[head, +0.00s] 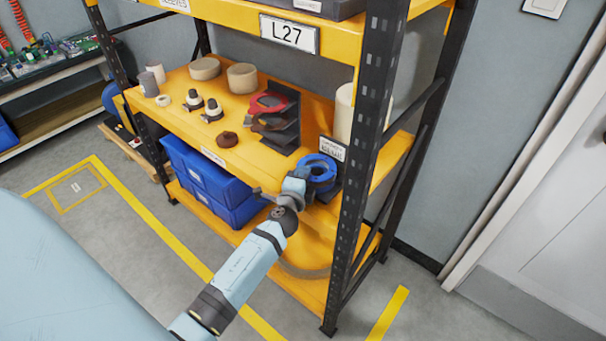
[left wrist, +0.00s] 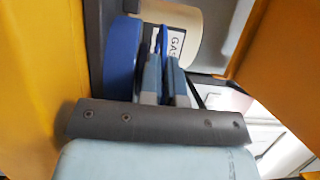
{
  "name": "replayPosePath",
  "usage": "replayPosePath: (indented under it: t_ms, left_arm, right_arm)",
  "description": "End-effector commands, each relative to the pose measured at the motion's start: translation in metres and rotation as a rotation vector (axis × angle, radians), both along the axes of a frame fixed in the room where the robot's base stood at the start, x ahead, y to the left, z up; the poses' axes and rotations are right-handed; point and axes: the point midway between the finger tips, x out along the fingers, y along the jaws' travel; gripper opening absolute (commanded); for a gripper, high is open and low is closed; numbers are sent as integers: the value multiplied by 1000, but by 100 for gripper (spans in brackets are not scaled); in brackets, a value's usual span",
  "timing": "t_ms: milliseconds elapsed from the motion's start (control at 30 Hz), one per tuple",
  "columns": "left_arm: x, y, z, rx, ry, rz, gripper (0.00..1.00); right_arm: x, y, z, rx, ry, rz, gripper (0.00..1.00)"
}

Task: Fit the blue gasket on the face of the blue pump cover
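The blue pump cover (head: 327,180) stands at the front right of the yellow shelf. In the left wrist view it is a thick blue disc (left wrist: 122,58), seen nearly edge-on, left of my fingers. My left gripper (head: 299,180) is right by it. In the left wrist view the fingers (left wrist: 166,72) are nearly together around a thin blue edge, which looks like the blue gasket (left wrist: 164,42). The gasket stands about parallel to the cover, with a small gap visible between them. In the head view the two blue parts overlap and are hard to separate. My right gripper is out of view.
A dark rack with red parts (head: 268,103) stands behind on the shelf (head: 185,120). A cream cylinder (head: 344,112) and a label sign (head: 332,149) are behind the cover. A black rack post (head: 364,150) rises close on the right. Blue bins (head: 205,180) sit below.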

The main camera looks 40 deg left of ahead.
Motion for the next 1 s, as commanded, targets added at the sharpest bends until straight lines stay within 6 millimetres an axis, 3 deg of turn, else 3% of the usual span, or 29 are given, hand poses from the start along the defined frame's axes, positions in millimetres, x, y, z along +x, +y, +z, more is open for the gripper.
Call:
replayPosePath:
  t_ms: [33, 167, 767, 1000]
  left_arm:
    - [0, 0, -1, 0, 0, 0, 6]
    - [0, 0, -1, 0, 1, 0, 34]
    - [-3, -1, -8, -3, 13, 0, 34]
    - [-12, -1, -9, -3, 13, 0, 34]
  right_arm:
    - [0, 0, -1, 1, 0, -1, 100]
    - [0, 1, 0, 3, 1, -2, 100]
    - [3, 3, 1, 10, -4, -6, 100]
    - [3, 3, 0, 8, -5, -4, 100]
